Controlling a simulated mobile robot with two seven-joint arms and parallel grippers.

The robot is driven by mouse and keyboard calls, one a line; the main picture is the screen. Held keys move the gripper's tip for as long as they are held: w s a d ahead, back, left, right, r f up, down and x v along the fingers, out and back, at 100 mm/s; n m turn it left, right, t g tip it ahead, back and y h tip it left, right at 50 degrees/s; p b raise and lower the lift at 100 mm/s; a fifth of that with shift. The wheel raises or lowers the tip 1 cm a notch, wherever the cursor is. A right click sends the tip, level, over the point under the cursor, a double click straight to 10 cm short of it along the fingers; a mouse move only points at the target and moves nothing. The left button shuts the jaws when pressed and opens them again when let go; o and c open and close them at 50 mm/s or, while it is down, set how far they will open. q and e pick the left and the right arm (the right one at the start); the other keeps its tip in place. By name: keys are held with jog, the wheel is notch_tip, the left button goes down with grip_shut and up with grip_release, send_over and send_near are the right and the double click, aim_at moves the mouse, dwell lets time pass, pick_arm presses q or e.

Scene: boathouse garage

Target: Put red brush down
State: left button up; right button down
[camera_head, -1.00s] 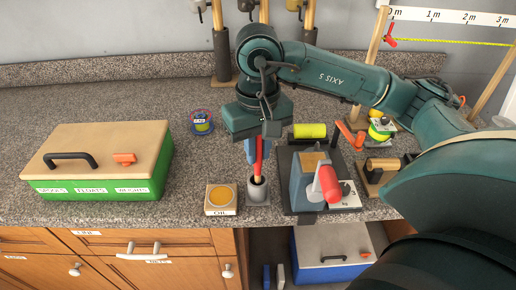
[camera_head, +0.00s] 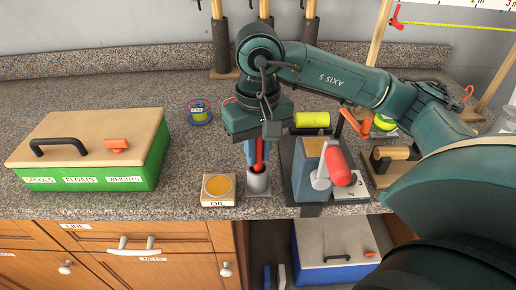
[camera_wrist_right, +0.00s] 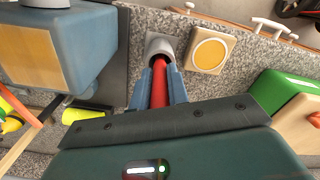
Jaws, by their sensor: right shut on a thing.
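The red brush (camera_head: 259,153) is upright in my right gripper (camera_head: 259,150), its lower end inside the mouth of a grey cup (camera_head: 259,186) on the counter. In the right wrist view, the brush's red handle (camera_wrist_right: 159,84) lies between the blue fingers of the right gripper (camera_wrist_right: 159,88), which are shut on it. The handle leads into the opening of the grey cup (camera_wrist_right: 162,45). The brush's tip is hidden in the cup, and I cannot tell whether it touches the bottom. My left gripper is not in view.
A green box with a tan lid (camera_head: 92,150) is at the left. A blue spool (camera_head: 199,114) lies farther back; bare counter surrounds it.

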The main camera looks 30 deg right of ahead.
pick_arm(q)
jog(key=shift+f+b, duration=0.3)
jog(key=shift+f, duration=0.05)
pick_arm(e)
jog(key=shift+f, duration=0.25)
jog(key=c, duration=1.3)
grip_release()
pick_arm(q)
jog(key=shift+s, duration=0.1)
pick_arm(e)
notch_tip(320, 180, up, 13)
jog(key=shift+r+p, duration=0.1)
jog(key=shift+p, duration=1.05)
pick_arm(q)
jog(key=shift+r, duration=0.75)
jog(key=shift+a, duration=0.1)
pick_arm(e)
jog(key=shift+c, duration=0.3)
jog(key=c, duration=0.3)
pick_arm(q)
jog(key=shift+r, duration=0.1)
pick_arm(e)
grip_shut()
